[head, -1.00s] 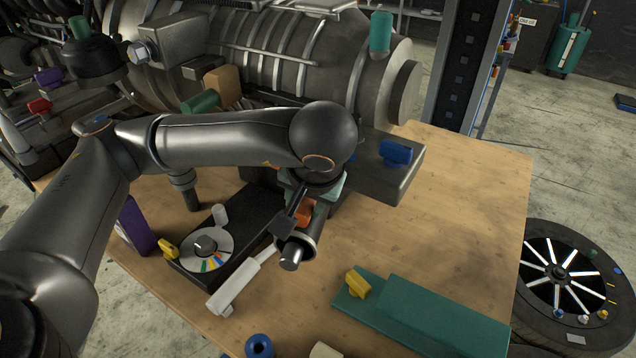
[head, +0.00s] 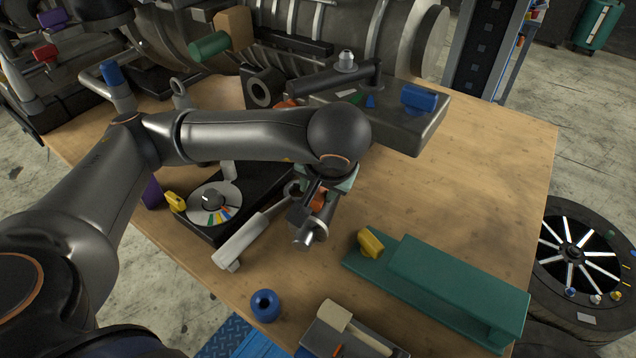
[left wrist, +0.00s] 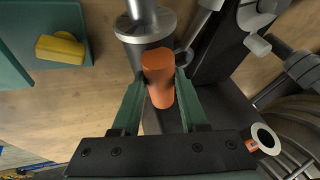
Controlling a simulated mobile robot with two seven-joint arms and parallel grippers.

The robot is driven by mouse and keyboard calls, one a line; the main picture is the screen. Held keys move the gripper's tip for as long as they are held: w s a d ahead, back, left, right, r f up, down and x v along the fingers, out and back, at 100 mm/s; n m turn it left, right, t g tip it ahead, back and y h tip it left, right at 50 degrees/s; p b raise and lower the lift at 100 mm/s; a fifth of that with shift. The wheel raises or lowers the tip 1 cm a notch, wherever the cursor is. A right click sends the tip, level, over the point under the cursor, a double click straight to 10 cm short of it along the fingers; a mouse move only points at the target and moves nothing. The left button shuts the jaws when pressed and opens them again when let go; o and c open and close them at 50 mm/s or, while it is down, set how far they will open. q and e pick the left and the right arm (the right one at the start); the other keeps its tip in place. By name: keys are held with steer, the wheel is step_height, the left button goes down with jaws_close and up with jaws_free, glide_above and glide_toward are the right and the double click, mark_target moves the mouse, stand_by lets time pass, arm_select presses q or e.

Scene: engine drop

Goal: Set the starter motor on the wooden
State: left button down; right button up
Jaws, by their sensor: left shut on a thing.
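The starter motor (head: 304,225) is a grey metal cylinder with a shiny shaft end and an orange grip. My left gripper (head: 318,196) is shut on the orange grip. In the left wrist view the orange grip (left wrist: 158,78) sits between the two green fingers, with the grey metal body (left wrist: 146,28) beyond it. The motor is over the wooden tabletop (head: 465,170), between the white-handled tool (head: 242,241) and the green block (head: 455,280). I cannot tell whether it touches the wood. My arm and wrist hide part of it. My right gripper is not in view.
A black plate with a dial (head: 213,203) lies left of the motor. A yellow knob (head: 370,242) is on the green block's base. A blue ring (head: 265,305) and a grey tray (head: 350,333) are at the front. The engine (head: 330,45) stands behind; the right tabletop is clear.

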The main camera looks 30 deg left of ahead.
arm_select(q)
steer(key=shift+f+b, duration=0.85)
stand_by(0.6)
steer(key=shift+c, duration=1.8)
jaws_free()
steer(key=shift+s+d+r, duration=0.1)
steer(key=shift+d+r, duration=0.1)
steer(key=shift+r, duration=0.25)
steer(key=p+v, duration=0.2)
steer(key=v, duration=0.9)
steer(key=shift+s+r, duration=0.2)
